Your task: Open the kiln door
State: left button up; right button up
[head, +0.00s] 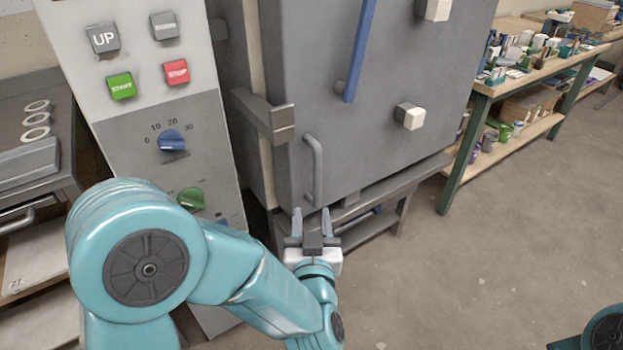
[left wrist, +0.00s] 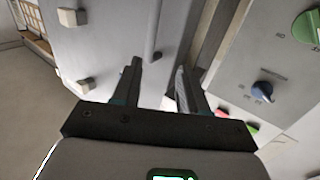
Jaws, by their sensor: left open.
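The kiln door (head: 375,120) is a large grey panel and stands shut against the kiln body. A grey vertical handle (head: 316,170) is on its lower left part, and a long blue bar (head: 361,50) is higher up. My left gripper (head: 312,212) is open and empty, with its two fingers pointing at the door just below the grey handle. In the left wrist view the open fingers (left wrist: 157,80) show before the grey door (left wrist: 110,45). I cannot tell whether they touch the handle. My right gripper is not seen.
A control panel (head: 150,140) with buttons and knobs stands left of the door. A metal latch block (head: 265,115) juts out at the door's left edge. A workbench (head: 540,75) with jars and tools is at the right. The floor (head: 480,250) in front is clear.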

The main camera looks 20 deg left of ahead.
aim_at(317, 172)
pick_arm(q)
jog(key=x, duration=0.5)
jog(key=d+x, duration=0.1)
jog(key=x, duration=0.9)
jog(key=shift+w+d, duration=0.1)
jog(key=shift+w, duration=0.45)
grip_shut()
